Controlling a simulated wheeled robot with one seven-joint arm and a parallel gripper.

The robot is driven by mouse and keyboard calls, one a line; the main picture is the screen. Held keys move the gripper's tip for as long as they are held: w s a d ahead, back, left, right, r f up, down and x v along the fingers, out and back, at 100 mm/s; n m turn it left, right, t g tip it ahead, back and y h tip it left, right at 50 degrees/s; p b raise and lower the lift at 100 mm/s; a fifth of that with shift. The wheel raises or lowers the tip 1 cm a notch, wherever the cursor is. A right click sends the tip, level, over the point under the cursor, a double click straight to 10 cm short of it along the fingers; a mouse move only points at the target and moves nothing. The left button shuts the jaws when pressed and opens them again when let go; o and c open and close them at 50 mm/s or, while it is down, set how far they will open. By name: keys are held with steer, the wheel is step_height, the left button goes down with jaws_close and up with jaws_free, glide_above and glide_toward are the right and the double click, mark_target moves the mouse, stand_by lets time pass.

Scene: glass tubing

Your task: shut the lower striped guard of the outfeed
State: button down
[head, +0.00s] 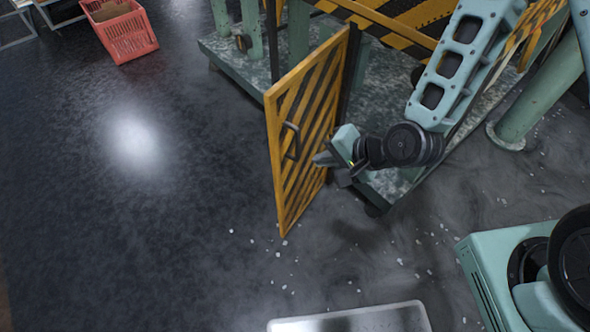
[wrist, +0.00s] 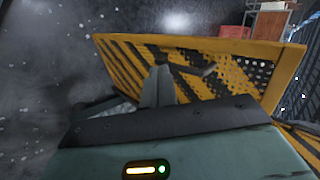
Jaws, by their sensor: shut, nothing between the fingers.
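The lower striped guard (head: 305,125), a yellow panel with black diagonal stripes and a dark handle (head: 290,141), stands open, swung out from the machine's base. In the wrist view the guard (wrist: 235,72) spans the picture in front of my fingers. My gripper (head: 322,160) is shut and empty, close to the guard's lower right part in the head view. In the wrist view its fingers (wrist: 158,85) overlap the panel; I cannot tell whether they touch it.
The teal machine base (head: 235,60) lies behind the guard, with more striped panels (head: 385,20) above. A teal post (head: 540,95) stands at the right. A red crate (head: 125,35) is at the upper left. Pale fragments dot the floor. The floor left of the guard is clear.

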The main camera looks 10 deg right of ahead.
steer(key=b, duration=0.4)
glide_toward(275, 157)
steer(key=s+d+f+x, duration=0.1)
steer(key=x, duration=0.4)
steer(key=shift+w+a+m, duration=0.4)
steer(key=shift+w+a, duration=0.3)
steer(key=shift+a, duration=0.05)
